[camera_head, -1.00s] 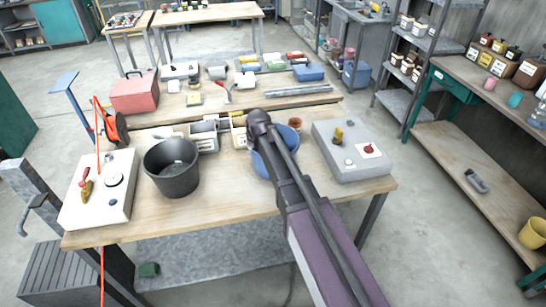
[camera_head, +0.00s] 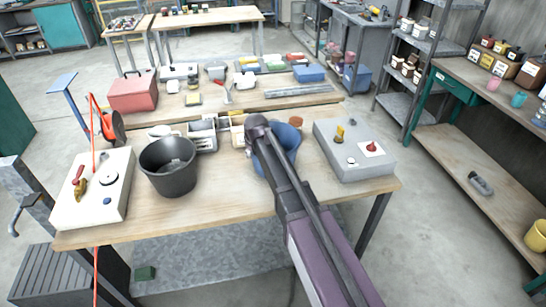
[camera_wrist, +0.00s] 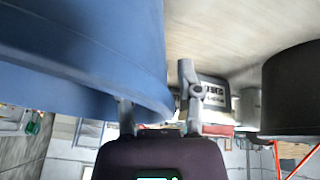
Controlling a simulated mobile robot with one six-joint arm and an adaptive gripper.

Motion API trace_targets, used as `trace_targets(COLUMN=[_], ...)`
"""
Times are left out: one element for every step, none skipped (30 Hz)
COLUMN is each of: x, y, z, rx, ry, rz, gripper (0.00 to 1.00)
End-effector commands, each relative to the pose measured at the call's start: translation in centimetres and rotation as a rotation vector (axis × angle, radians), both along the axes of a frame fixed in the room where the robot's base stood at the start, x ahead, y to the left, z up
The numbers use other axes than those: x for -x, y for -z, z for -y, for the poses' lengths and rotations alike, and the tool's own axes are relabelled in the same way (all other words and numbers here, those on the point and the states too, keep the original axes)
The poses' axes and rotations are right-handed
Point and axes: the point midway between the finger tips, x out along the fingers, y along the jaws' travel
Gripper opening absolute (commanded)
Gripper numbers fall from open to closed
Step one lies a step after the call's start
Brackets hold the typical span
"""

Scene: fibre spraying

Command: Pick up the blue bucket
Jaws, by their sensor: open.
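The blue bucket (camera_head: 289,138) stands on the front wooden table (camera_head: 225,205), partly hidden behind my arm in the head view. In the wrist view the blue bucket (camera_wrist: 80,50) fills the upper left, very close. My gripper (camera_wrist: 156,88) is open there. One finger overlaps the bucket's lower edge and the other is just right of it, so part of the bucket shows between them. I cannot tell whether either finger touches it. In the head view my fingers are hidden by the arm.
A black bucket (camera_head: 170,167) stands left on the same table and shows at the right of the wrist view (camera_wrist: 292,90). A white panel (camera_head: 92,190) lies at the left end, a grey control box (camera_head: 350,165) at the right. Small bins (camera_head: 203,136) stand behind.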

Motion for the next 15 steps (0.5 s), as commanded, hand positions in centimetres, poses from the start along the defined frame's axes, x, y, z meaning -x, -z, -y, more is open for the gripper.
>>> trace_targets(x=[0.0,0.0,0.0,0.0,0.0,0.0,0.0,0.0,0.0,0.0,0.0,0.0,0.0,0.0,0.0], y=[-0.03,-0.04,-0.04,-0.04,-0.04,-0.04,-0.04,-0.04,-0.04,-0.04,-0.04,-0.04,-0.04,-0.04,-0.04], z=[0.01,0.02,0.02,0.02,0.02,0.02,0.03,0.04,0.04,0.04,0.04,0.04,0.04,0.04,0.04], rx=[0.0,0.0,0.0,0.0,0.0,0.0,0.0,0.0,0.0,0.0,0.0,0.0,0.0,0.0,0.0], ry=[0.0,0.0,0.0,0.0,0.0,0.0,0.0,0.0,0.0,0.0,0.0,0.0,0.0,0.0,0.0], rz=[0.0,0.0,0.0,0.0,0.0,0.0,0.0,0.0,0.0,0.0,0.0,0.0,0.0,0.0,0.0], gripper=[0.45,0.45,0.45,0.45,0.45,0.45,0.45,0.45,0.45,0.45,0.45,0.45,0.45,0.42,0.31])
